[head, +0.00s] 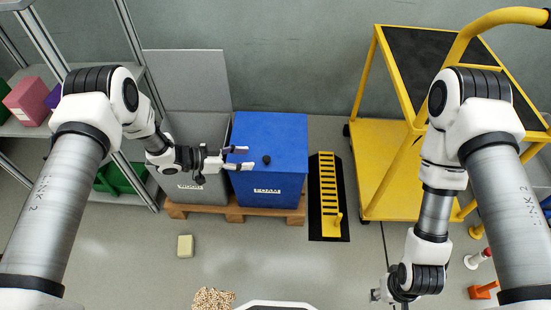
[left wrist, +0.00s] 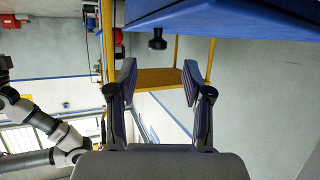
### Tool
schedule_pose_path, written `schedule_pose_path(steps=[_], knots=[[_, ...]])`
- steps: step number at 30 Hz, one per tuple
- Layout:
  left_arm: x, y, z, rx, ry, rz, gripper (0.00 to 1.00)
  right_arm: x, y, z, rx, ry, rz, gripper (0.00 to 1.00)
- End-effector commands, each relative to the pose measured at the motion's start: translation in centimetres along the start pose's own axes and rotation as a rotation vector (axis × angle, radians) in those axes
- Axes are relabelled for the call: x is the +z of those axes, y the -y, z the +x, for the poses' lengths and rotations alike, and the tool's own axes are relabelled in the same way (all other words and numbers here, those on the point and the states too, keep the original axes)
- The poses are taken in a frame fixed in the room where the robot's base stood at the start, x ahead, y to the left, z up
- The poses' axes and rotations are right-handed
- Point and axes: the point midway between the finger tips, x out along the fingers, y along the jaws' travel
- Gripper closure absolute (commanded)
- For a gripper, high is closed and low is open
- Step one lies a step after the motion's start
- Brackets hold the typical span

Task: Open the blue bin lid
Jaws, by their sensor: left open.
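The blue bin (head: 286,178) labelled FOAM stands on a wooden pallet, its flat blue lid (head: 285,135) shut. A black knob (head: 266,160) sits on the lid near its front edge. My left gripper (head: 247,158) is open and empty, just left of the knob, with its fingers pointing right. In the left wrist view the knob (left wrist: 157,40) and the lid's blue edge (left wrist: 225,14) show beyond the open fingertips (left wrist: 160,72), with nothing between them. My right gripper (head: 383,295) is low at the bottom right; its fingers are not clear.
A grey bin (head: 205,190) with its lid (head: 187,80) raised stands left of the blue bin. A pallet (head: 235,213) lies under both. A black-and-yellow stand (head: 328,195) and a yellow cart (head: 385,165) are to the right. Shelving (head: 135,40) is at the left.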

Motion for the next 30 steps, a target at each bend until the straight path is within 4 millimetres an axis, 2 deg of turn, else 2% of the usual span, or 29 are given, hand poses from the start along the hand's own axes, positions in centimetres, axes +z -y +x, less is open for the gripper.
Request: schedule_pose_path(steps=[5, 12, 15, 24, 28, 29, 30], knots=[[0.4, 0.0, 1.5, 0.000, 0.001, 0.000, 0.50, 0.0, 0.0, 0.8, 0.000, 0.000, 0.001, 0.60], [0.5, -0.1, 6.2, 0.001, 0.001, 0.001, 0.50, 0.0, 0.0, 2.3, 0.000, 0.000, 0.001, 0.60], [0.4, -0.1, 7.4, 0.000, 0.001, -0.001, 0.50, 0.0, 0.0, 2.6, 0.000, 0.000, 0.001, 0.60], [0.2, 0.0, 7.9, -0.002, 0.002, -0.003, 0.50, 0.0, 0.0, 2.6, 0.000, 0.000, 0.001, 0.60], [0.2, 0.0, 7.9, -0.002, 0.002, -0.003, 0.96, 0.0, 0.0, 2.6, 0.000, 0.000, 0.001, 0.60], [0.2, 0.0, 7.9, -0.002, 0.002, -0.003, 1.00, 0.0, 0.0, 2.6, 0.000, 0.000, 0.001, 0.60], [0.2, 0.0, 7.9, -0.002, 0.002, -0.003, 1.00, 0.0, 0.0, 2.6, 0.000, 0.000, 0.001, 0.60]])
